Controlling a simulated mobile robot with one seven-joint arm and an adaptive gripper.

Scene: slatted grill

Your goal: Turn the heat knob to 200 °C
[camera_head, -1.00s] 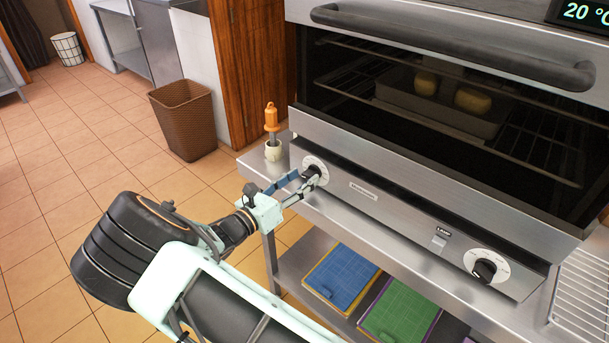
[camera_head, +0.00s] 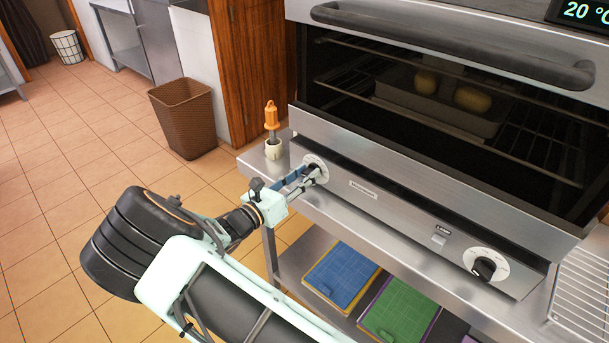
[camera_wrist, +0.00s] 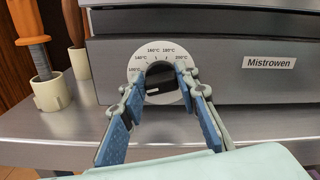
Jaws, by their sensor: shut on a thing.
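The heat knob (camera_wrist: 160,85) is black on a round white dial plate (camera_wrist: 166,54) at the left of the oven's front panel. The dial carries temperature labels along its upper arc, with 160 and 180 °C near the top and what looks like 200 °C at upper right. A short white mark on the knob lies at its lower left, away from the 200 label. My gripper (camera_wrist: 162,88) has one finger on each side of the knob and is shut on it. In the head view my gripper (camera_head: 312,174) reaches the dial from the lower left and hides much of the knob.
The oven display (camera_head: 584,12) reads 20 °C. A second knob (camera_head: 485,268) sits at the panel's right end. A pot holding an orange-handled tool (camera_head: 271,116) stands just left of the dial. The closed door's handle (camera_head: 450,45) runs above. Boards lie on the shelf below.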

